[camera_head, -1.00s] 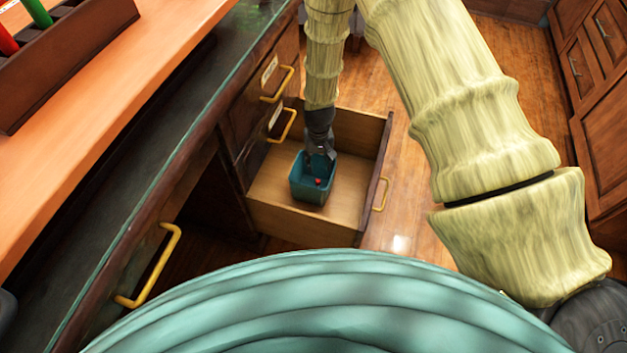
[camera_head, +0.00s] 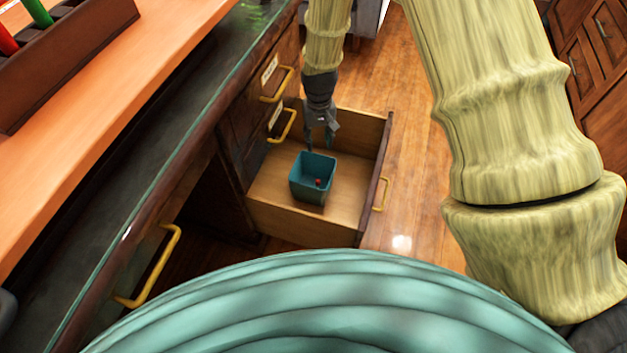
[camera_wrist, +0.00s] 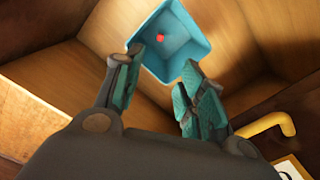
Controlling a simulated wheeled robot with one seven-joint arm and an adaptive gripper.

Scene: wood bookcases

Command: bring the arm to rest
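My gripper (camera_head: 321,138) hangs from the arm above the open drawer, just over the far edge of a teal box. In the wrist view my gripper (camera_wrist: 160,80) has its two teal-padded fingers spread apart with nothing between them. The teal box (camera_head: 312,190) stands upright on the drawer floor, and it also shows in the wrist view (camera_wrist: 190,62). A small red thing (camera_wrist: 161,38) lies inside the box. The open drawer (camera_head: 345,222) has a wooden floor and walls.
A yellow handle (camera_head: 383,194) is on the drawer's front. Shut drawers with yellow handles (camera_head: 280,86) sit beside it. A long counter (camera_head: 110,130) with a dark rack (camera_head: 60,60) runs along the left. Wooden floor (camera_head: 420,150) lies open to the right of the drawer.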

